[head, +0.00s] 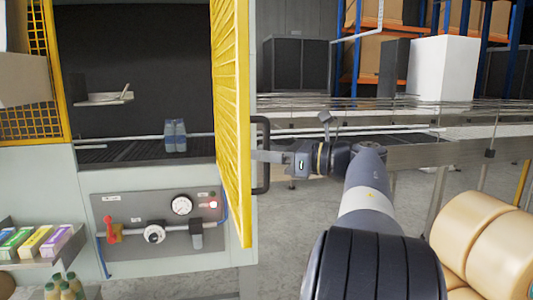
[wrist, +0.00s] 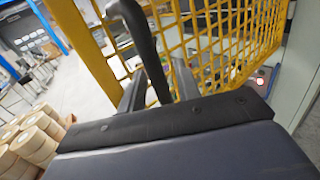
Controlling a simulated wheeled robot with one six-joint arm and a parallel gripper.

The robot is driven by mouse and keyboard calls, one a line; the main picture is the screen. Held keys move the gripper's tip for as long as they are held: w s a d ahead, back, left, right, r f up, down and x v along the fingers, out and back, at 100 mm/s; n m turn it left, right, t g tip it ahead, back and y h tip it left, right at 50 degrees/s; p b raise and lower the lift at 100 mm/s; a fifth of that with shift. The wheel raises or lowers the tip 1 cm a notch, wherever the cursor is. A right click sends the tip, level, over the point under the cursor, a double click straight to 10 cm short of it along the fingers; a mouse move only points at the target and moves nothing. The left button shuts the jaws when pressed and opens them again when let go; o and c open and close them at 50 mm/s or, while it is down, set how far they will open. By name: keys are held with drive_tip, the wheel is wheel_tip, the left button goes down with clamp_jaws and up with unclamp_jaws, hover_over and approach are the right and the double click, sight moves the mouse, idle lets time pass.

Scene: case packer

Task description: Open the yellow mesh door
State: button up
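The yellow mesh door (head: 231,110) stands swung out from the case packer, seen nearly edge-on in the head view. The opening behind it is exposed on its left. Its black bar handle (head: 264,180) is on the side facing my arm. My gripper (head: 268,157) reaches the handle from the right. In the wrist view the handle (wrist: 140,38) runs down between the two grey fingers of my gripper (wrist: 158,88), which appear closed on it. The door's mesh (wrist: 225,40) fills the upper right there. The finger pads are partly hidden.
Inside the machine, a blue bottle pack (head: 175,136) stands on a dark roller conveyor (head: 110,150). A control panel (head: 160,222) is below. Tan rolls (head: 480,245) stand at lower right, near my arm. A steel conveyor (head: 400,152) runs behind; grey floor (head: 310,225) shows between.

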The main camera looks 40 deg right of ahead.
drive_tip(key=b+v, duration=0.2)
drive_tip(key=v, duration=0.8)
drive_tip(key=shift+s+d, duration=0.25)
drive_tip(key=shift+s, duration=0.1)
drive_tip(key=shift+w, duration=0.1)
drive_tip(key=p+x, duration=0.2)
drive_tip(key=x, duration=0.8)
drive_tip(key=shift+w+a, duration=0.2)
drive_tip(key=shift+a, duration=0.1)
drive_tip(key=shift+w+a, duration=0.15)
drive_tip(key=shift+a, duration=0.15)
drive_tip(key=shift+r, duration=0.1)
